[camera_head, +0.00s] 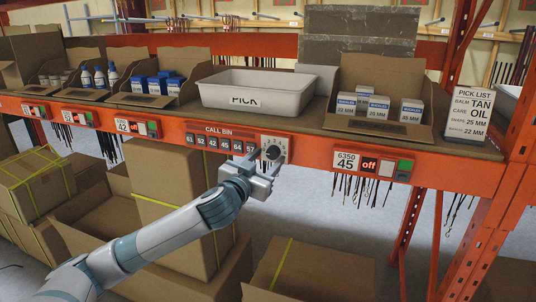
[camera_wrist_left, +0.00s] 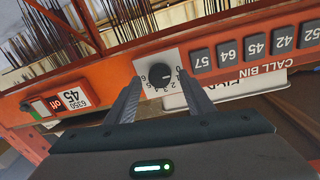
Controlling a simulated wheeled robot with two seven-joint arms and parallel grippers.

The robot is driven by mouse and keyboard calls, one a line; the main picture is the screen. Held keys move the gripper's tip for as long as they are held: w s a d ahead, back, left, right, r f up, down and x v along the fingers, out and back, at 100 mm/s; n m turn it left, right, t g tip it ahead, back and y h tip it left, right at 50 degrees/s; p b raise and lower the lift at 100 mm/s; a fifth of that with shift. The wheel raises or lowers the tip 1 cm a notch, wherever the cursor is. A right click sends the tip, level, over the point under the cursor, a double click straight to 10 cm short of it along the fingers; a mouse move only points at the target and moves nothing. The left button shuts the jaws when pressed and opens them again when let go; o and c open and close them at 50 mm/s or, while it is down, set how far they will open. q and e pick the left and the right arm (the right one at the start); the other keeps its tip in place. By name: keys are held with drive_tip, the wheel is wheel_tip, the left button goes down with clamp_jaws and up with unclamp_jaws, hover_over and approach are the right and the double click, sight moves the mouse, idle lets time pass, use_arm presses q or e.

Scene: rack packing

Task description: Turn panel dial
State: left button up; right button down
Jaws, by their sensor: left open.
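The panel dial (camera_head: 273,151) is a round black knob on a pale square plate with numbers around it, set on the orange shelf beam. It also shows in the left wrist view (camera_wrist_left: 160,76), upside down, with numbers around its rim. My left gripper (camera_head: 268,172) is in front of the dial and a little below it in the head view. In the left wrist view its two open fingers (camera_wrist_left: 161,92) reach toward the plate, one on each side of the dial. I cannot tell whether they touch it. My right gripper is not in view.
The call bin buttons (camera_head: 217,142) are left of the dial. A 6350/45 panel (camera_head: 371,165) reading "off" is at right. Above stand a white pick tray (camera_head: 262,89), boxes of small cartons (camera_head: 368,104) and a pick list card (camera_head: 468,115). Cardboard boxes (camera_head: 170,178) stand below the beam.

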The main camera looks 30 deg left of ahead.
use_arm(q)
drive_tip(key=shift+w, duration=0.4)
drive_tip(key=c, duration=1)
drive_tip(key=shift+c, duration=0.2)
drive_tip(key=shift+m+p, duration=0.3)
drive_tip(key=shift+m, duration=0.1)
drive_tip(key=m+p, duration=0.2)
drive_tip(key=m, duration=0.1)
drive_tip(key=m+p, duration=0.1)
drive_tip(key=shift+r+m, duration=0.25)
drive_tip(key=shift+m, duration=0.15)
drive_tip(key=m+g+p, duration=0.1)
drive_tip(key=m+p, duration=0.2)
drive_tip(key=m, duration=0.1)
drive_tip(key=shift+f+m+p, duration=0.1)
drive_tip(key=shift+m+p, duration=0.2)
drive_tip(key=shift+m, duration=0.4)
